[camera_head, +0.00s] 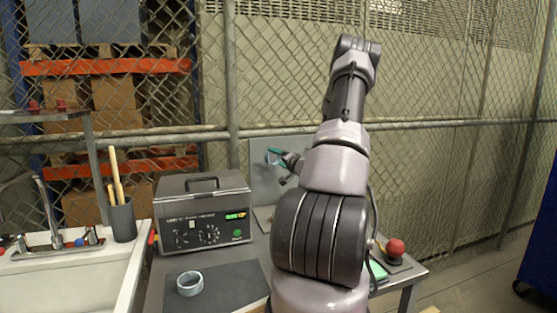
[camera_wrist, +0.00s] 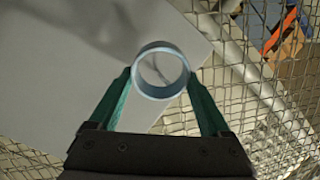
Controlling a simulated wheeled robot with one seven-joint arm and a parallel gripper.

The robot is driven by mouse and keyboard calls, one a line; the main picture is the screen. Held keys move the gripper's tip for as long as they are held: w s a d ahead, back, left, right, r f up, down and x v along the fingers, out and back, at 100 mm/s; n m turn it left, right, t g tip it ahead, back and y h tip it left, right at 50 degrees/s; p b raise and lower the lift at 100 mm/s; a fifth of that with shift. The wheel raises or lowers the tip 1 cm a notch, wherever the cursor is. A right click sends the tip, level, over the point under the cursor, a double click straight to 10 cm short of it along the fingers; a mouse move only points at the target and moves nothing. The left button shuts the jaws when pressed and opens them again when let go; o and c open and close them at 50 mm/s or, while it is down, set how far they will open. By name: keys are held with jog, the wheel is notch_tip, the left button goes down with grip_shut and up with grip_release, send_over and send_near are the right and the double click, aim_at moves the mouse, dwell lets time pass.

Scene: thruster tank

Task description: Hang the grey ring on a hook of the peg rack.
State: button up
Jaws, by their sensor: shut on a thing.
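My gripper (camera_head: 271,157) (camera_wrist: 160,76) is shut on a grey-blue ring (camera_wrist: 160,93). In the wrist view its green fingers grip the ring at its two sides, and I look through the ring's opening. In the head view the gripper is raised in front of an upright grey panel (camera_head: 262,180), which may be the peg rack. The panel (camera_wrist: 85,60) also fills much of the wrist view. I cannot make out any hooks; my arm covers the panel's right part. A second similar grey ring (camera_head: 190,283) lies on a dark mat (camera_head: 228,290).
A grey ultrasonic cleaner (camera_head: 203,212) stands left of the panel, with a sink (camera_head: 75,275) and a dark cup of tools (camera_head: 122,220) further left. A red ball-topped thing (camera_head: 395,249) sits at the table's right. Wire fence (camera_head: 440,170) stands behind.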

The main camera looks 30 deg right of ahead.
aim_at(275, 163)
jog(key=shift+w+d, duration=0.2)
jog(key=shift+w, duration=0.6)
jog(key=shift+w+d+f, duration=0.1)
jog(key=shift+w+f, duration=0.5)
jog(key=o, duration=1.1)
jog(key=shift+o, duration=0.2)
